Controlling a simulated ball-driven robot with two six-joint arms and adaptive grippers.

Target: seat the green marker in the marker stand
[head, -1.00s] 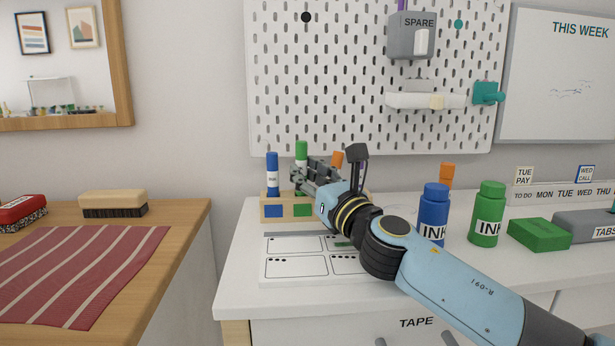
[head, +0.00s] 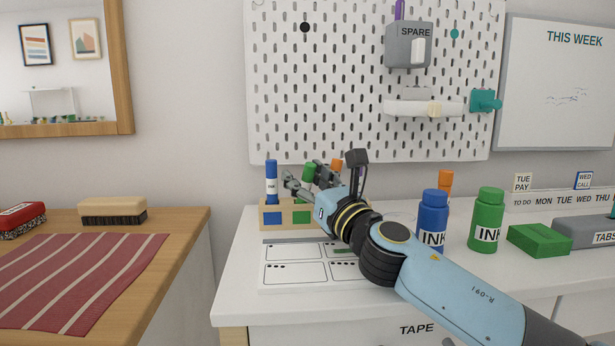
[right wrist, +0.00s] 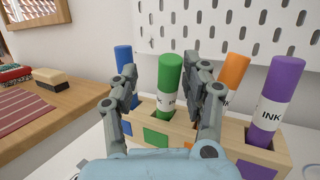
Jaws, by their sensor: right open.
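The wooden marker stand (head: 291,227) is at the back left of the white desk, its front edge also showing in the right wrist view (right wrist: 182,143). The green marker (head: 308,172) has its lower end in the slot behind the green square; it leans slightly right in the head view. In the right wrist view the green marker (right wrist: 169,80) is between the fingers of my right gripper (right wrist: 163,75), which are spread with gaps on both sides. My right gripper (head: 306,181) partly covers the stand in the head view. My left gripper is out of view.
Blue (right wrist: 123,62), orange (right wrist: 233,75) and purple (right wrist: 276,95) markers stand in the other slots. A white panelled sheet (head: 290,272) lies in front. Blue (head: 432,216) and green (head: 486,218) ink bottles stand right of my arm. A pegboard (head: 350,110) rises behind.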

